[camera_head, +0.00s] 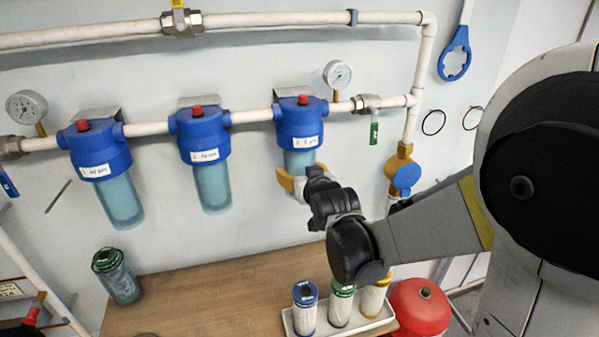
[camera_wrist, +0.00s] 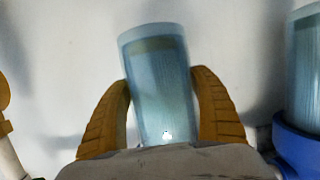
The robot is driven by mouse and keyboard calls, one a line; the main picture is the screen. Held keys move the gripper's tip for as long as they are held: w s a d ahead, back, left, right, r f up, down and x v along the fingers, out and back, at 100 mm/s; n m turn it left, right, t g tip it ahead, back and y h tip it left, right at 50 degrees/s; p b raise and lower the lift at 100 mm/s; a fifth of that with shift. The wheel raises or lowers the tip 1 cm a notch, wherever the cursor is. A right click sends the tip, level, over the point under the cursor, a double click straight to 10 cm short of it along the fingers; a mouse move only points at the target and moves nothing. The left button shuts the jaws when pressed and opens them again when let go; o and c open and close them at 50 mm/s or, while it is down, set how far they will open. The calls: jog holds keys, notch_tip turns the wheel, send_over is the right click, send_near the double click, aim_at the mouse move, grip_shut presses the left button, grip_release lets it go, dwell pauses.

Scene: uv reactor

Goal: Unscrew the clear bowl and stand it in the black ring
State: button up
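Three blue filter heads with clear bluish bowls hang from the wall pipe in the head view. My gripper (camera_head: 300,182) is at the rightmost clear bowl (camera_head: 299,159), under its blue head (camera_head: 300,121). In the wrist view the yellow fingers (camera_wrist: 160,85) stand on both sides of this bowl (camera_wrist: 158,65), and their tips appear to touch it. The bowl's lower part is hidden behind the gripper in the head view. A dark curved edge (camera_head: 147,335), perhaps the black ring, shows at the bottom of the head view, mostly cut off. A thin black ring (camera_head: 433,122) also hangs on the wall.
The other bowls (camera_head: 120,200) (camera_head: 213,188) hang to the left. A clear container with a green top (camera_head: 118,278) stands at the left of the wooden table (camera_head: 215,297). A white tray (camera_head: 375,324) holds three cartridges. A blue wrench (camera_head: 455,55) hangs on the wall.

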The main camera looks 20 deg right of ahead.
jog(key=shift+c, duration=1.4)
jog(key=o, duration=0.4)
jog(key=c, duration=0.4)
jog(key=shift+f, duration=0.1)
jog(key=shift+a+m+h, duration=0.1)
jog(key=shift+m+h, duration=0.3)
jog(key=shift+h, duration=0.1)
jog(key=shift+m+h, duration=0.4)
jog(key=shift+h, duration=0.1)
